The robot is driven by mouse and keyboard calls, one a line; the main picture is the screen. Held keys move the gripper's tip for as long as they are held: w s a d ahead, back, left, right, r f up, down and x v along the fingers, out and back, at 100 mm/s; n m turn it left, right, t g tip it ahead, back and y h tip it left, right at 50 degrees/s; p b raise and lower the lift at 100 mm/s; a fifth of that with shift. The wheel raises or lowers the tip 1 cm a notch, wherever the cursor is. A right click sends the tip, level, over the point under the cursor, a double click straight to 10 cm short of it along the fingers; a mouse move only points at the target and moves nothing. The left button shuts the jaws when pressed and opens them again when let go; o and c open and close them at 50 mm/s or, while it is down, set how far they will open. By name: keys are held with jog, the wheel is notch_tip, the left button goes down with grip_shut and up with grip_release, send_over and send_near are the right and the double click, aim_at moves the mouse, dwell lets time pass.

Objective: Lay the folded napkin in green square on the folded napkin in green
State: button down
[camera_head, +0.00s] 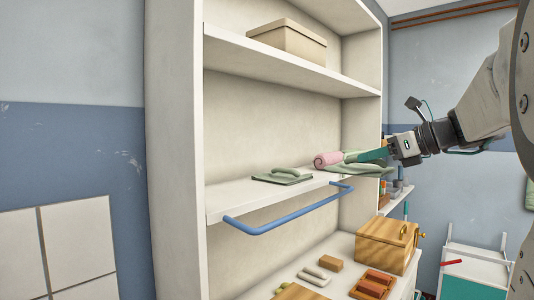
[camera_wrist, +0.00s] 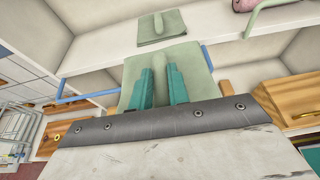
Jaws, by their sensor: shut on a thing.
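My gripper (camera_head: 352,158) is shut on the raised ridge of a green folded napkin (camera_head: 368,170). In the wrist view, its teal fingers (camera_wrist: 159,74) stand on either side of the ridge, and the held napkin (camera_wrist: 204,62) spreads out flat beneath them. A second green folded napkin (camera_head: 284,177) with a similar ridge lies flat on the middle shelf, left of the held one in the head view. It also shows in the wrist view (camera_wrist: 150,38), beyond the held napkin and apart from it. Nothing lies on it.
The middle shelf (camera_head: 225,200) has a blue rail (camera_head: 290,216) along its front. A pink roll (camera_head: 327,160) lies on this shelf near the held napkin. A beige box (camera_head: 288,40) sits on the shelf above. A wooden box (camera_head: 385,246) and several small blocks stand below.

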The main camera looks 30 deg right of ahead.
jog(key=shift+w+a, duration=0.15)
jog(key=shift+d, duration=0.2)
jog(key=shift+s+d, duration=0.1)
jog(key=shift+s, duration=0.2)
send_over(299, 175)
jog(key=shift+s+f, duration=0.1)
jog(key=shift+s, duration=0.05)
jog(key=shift+w+a+f, duration=0.35)
jog(key=shift+w+f, duration=0.25)
jog(key=shift+w, duration=0.15)
jog(key=shift+w+a+f, duration=0.35)
jog(key=shift+w+f, duration=0.2)
jog(key=shift+w, duration=0.2)
jog(key=shift+f, duration=0.2)
dwell(0.4)
jog(key=c, duration=1.3)
grip_release()
jog(key=shift+o, duration=0.2)
